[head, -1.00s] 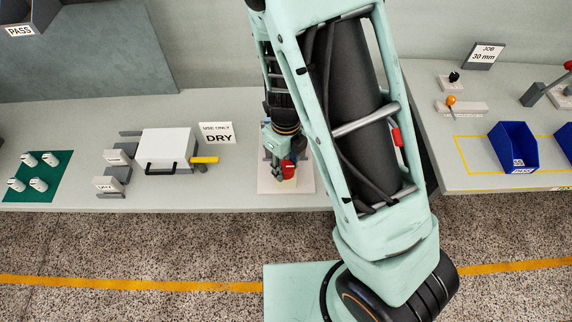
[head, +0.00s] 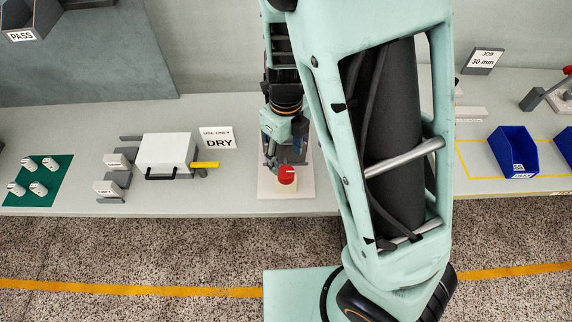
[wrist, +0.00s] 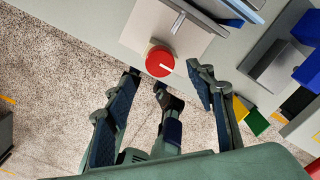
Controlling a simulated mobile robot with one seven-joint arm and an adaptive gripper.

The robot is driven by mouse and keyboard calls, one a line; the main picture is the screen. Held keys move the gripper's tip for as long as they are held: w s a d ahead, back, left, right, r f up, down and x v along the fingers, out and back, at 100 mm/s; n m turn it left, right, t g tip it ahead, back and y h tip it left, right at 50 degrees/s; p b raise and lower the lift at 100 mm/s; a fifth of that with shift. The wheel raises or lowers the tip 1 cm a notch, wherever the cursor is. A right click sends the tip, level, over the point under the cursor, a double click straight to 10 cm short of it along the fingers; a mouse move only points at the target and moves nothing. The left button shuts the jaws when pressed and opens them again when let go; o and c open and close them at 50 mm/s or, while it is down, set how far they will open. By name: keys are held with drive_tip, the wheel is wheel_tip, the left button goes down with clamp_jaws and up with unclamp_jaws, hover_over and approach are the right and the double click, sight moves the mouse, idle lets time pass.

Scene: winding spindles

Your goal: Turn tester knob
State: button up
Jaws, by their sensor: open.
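The tester knob (head: 287,175) is a red disc on a pale base plate (head: 304,185) near the front edge of the bench. In the wrist view the knob (wrist: 159,62) carries a white line pointing right and slightly down, and a grey metal bar (wrist: 178,22) stands beside it on the plate. My gripper (wrist: 165,80) is open and empty, with its fingers spread wide. The knob lies just beyond the fingertips, between their directions, apparently clear of them. In the head view my gripper (head: 284,150) is just behind the knob, its fingers partly hidden.
A white box (head: 166,150) with a black handle and yellow lever stands left, by a "USE ONLY DRY" sign (head: 218,138). A green mat (head: 45,193) holds several white pieces. Blue bins (head: 513,150) stand right.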

sight(286, 171)
wheel_tip(286, 171, up, 5)
drive_tip(key=shift+f, duration=0.15)
idle(0.6)
